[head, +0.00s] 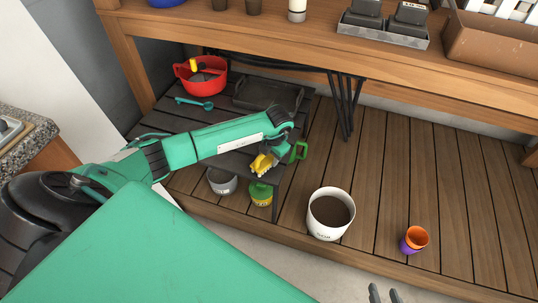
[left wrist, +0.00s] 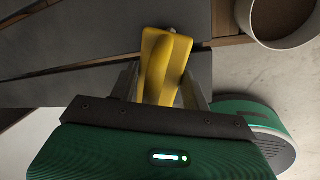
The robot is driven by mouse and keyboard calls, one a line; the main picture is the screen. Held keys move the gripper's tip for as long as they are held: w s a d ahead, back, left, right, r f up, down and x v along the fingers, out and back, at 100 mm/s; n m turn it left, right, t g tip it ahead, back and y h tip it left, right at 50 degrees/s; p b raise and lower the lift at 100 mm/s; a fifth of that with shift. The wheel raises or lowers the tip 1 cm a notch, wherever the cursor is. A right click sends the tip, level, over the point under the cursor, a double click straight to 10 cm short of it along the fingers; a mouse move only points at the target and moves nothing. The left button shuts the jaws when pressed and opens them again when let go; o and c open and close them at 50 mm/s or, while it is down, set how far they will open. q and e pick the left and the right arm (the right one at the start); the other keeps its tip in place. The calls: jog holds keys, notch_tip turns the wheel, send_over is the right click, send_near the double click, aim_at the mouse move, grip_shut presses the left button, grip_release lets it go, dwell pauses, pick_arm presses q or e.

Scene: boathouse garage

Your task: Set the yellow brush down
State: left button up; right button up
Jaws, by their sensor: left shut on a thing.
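The yellow brush (head: 262,165) is in my left gripper (head: 270,156), above the front right part of the low dark slatted table (head: 190,122). In the left wrist view the brush's yellow body (left wrist: 164,62) sits between the two fingers of my left gripper (left wrist: 160,85), which are shut on it. Pale bristles show below the brush in the head view. I cannot tell whether it touches the table. My right gripper (head: 384,294) shows only as two fingertips at the bottom edge, with a gap between them and nothing visible in it.
A red tub (head: 186,82), a teal scoop (head: 195,103) and a dark tray (head: 290,109) are on the low table.

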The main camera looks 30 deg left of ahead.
pick_arm(q)
jog(key=shift+f, duration=0.15)
pick_arm(e)
jog(key=shift+f, duration=0.15)
pick_arm(q)
jog(key=o, duration=1)
jog(key=shift+c, duration=0.2)
notch_tip(320, 180, up, 14)
jog(key=d+p, duration=0.2)
jog(key=shift+s+d+f, duration=0.2)
jog(key=shift+d, duration=0.1)
pick_arm(e)
jog(key=d+g, duration=0.1)
jog(key=s+d+g+h, duration=0.1)
jog(key=d, duration=0.1)
jog(key=shift+s+d+h, duration=0.2)
jog(key=shift+d+h, duration=0.1)
pick_arm(q)
grip_shut()
